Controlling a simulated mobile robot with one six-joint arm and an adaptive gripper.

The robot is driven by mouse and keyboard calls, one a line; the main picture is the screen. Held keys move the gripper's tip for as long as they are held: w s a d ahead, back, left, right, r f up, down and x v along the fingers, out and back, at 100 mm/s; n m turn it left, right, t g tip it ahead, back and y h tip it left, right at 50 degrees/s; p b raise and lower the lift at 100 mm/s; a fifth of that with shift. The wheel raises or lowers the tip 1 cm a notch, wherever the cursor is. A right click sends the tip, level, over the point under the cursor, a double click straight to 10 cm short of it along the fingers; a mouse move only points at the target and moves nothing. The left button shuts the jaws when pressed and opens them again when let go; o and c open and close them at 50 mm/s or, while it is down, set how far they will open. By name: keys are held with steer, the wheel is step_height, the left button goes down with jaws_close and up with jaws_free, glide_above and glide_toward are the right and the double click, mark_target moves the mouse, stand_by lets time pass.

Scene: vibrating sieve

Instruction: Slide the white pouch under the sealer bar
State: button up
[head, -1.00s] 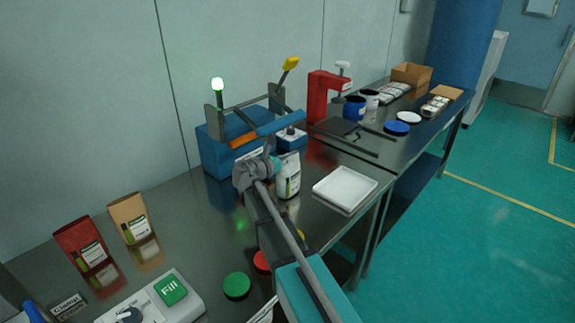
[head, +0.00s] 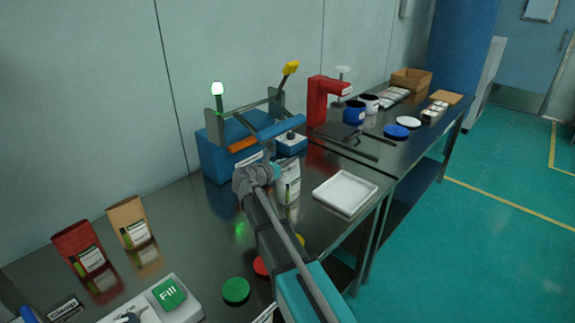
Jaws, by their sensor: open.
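The white pouch (head: 290,185), with a green and dark label, stands upright on the steel bench. It is in front of the blue sealer (head: 222,157) and to its right. The sealer bar (head: 280,129) is blue, with an orange strip beside it, and sits raised on grey side arms with a yellow-tipped lever. My gripper (head: 274,170) is open at the left edge of the pouch, near its upper part. My wrist hides part of the sealer's front, and I cannot tell whether the fingers touch the pouch.
A white tray (head: 345,192) lies right of the pouch. A red press (head: 322,101) stands behind on the right. Red (head: 80,249) and tan (head: 130,222) pouches stand at the left. A fill control box (head: 160,301) and coloured discs are in front. Bench between the tan pouch and sealer is clear.

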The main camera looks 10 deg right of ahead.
steer(key=shift+r, duration=0.2)
steer(key=p+v, duration=0.2)
steer(key=v, duration=1)
steer(key=shift+f, duration=0.1)
stand_by(0.6)
